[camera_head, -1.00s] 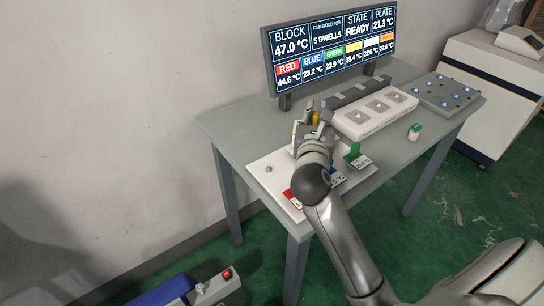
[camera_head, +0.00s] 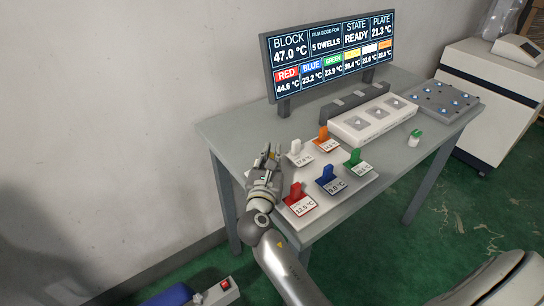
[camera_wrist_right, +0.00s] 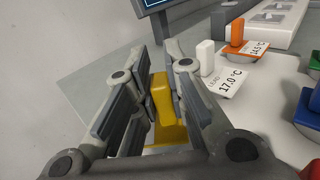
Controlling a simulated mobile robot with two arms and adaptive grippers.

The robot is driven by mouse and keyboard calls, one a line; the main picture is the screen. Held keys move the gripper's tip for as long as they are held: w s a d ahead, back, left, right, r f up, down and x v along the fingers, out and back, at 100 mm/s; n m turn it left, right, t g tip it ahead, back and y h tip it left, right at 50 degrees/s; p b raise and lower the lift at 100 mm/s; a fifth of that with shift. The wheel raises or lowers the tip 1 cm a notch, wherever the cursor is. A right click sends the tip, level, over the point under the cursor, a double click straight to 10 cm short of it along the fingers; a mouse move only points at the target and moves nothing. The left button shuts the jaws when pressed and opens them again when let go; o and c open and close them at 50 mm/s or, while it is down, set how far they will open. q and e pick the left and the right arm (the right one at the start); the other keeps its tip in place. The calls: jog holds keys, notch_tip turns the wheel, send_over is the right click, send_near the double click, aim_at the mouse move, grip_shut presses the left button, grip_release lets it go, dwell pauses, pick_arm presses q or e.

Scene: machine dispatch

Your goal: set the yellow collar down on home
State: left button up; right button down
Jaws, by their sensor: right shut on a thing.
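The yellow collar (camera_wrist_right: 161,100) shows in the right wrist view, its upright tab between the two fingers and its wider yellow base below. My right gripper (camera_head: 267,158) is shut on the tab, at the left end of the white board (camera_head: 311,167). It also shows in the right wrist view (camera_wrist_right: 158,72). The base is low over or on the board; I cannot tell whether it touches. The gripper hides the collar in the head view, along with the spot under it. My left gripper is not in view.
On the board stand a white collar (camera_head: 296,147), orange collar (camera_head: 323,134), red collar (camera_head: 296,192), blue collar (camera_head: 327,174) and green collar (camera_head: 354,158), with temperature labels. Behind are a white block (camera_head: 373,119) and a display (camera_head: 330,50). The table's left rear (camera_head: 240,126) is clear.

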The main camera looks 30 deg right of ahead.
jog(key=shift+f, duration=0.55)
jog(key=c, duration=1.5)
grip_release()
jog(key=shift+o, duration=0.2)
